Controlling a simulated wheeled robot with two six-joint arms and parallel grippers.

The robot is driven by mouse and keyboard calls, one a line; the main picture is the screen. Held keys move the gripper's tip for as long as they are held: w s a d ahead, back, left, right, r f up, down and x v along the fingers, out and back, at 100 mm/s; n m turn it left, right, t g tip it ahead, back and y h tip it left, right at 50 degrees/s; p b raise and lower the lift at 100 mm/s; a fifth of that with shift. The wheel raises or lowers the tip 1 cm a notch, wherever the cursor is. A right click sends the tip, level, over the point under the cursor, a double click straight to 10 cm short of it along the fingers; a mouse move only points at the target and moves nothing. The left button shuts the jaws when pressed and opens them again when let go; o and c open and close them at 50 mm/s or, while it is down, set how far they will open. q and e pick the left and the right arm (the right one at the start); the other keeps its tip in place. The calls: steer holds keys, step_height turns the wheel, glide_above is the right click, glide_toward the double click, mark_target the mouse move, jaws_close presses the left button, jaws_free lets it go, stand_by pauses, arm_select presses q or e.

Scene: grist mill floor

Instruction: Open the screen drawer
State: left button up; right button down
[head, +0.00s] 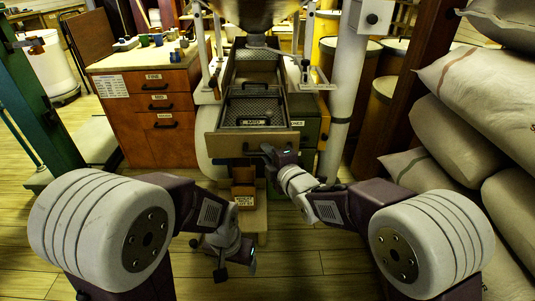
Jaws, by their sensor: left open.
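The screen drawer (225,146) is in the middle of the head view, under the hopper. It stands pulled out towards me, with its dark mesh interior and a labelled block inside visible from above. My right gripper (268,153) is at the lower right part of the drawer's front panel, where the handle is. Its fingers are small and partly hidden, so I cannot tell whether they grip the handle. My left gripper (236,268) is open and empty, low over the floor in front of the machine, apart from the drawer.
A wooden cabinet (150,112) with several drawers and small items on top stands left. A small brown box (243,190) sits below the screen drawer. A green cabinet (305,118) and white post (346,80) stand right. Stacked sacks (465,145) fill the right side. The front floor is clear.

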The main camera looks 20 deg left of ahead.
steer(key=c, duration=1.4)
jaws_free()
steer(key=shift+o, duration=0.2)
steer(key=shift+s+d+r, duration=0.15)
steer(key=shift+s+d, duration=0.05)
steer(key=p+v, duration=0.3)
steer(key=v, duration=0.5)
steer(key=shift+s, duration=0.2)
steer(key=shift+d, duration=0.2)
